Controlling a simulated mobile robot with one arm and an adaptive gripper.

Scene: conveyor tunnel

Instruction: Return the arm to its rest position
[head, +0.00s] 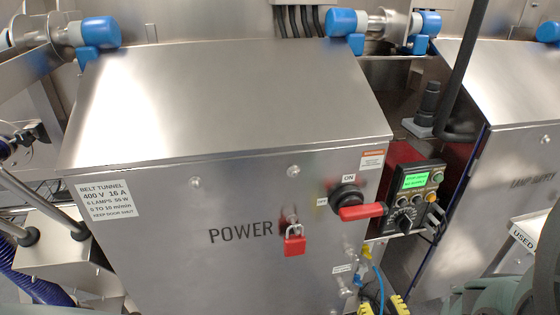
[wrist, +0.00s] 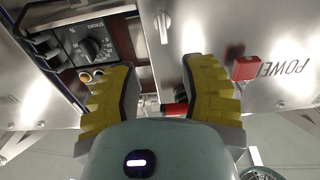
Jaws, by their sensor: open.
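My gripper (head: 383,306) shows only its yellow fingertips at the bottom edge of the head view, below the front of the steel POWER cabinet (head: 230,110). In the wrist view, my gripper (wrist: 160,72) has its two yellow fingers spread wide apart, with nothing held between them. A red part (wrist: 175,108) shows in the gap behind the fingers; I cannot tell whether it is the switch handle.
The cabinet front carries a red rotary switch handle (head: 362,211) and a closed red padlock (head: 294,241). Right of it is a control box (head: 410,190) with a lit green display. Fittings with a blue tube (head: 379,285) sit close by my fingertips. Another steel cabinet (head: 500,190) stands at right.

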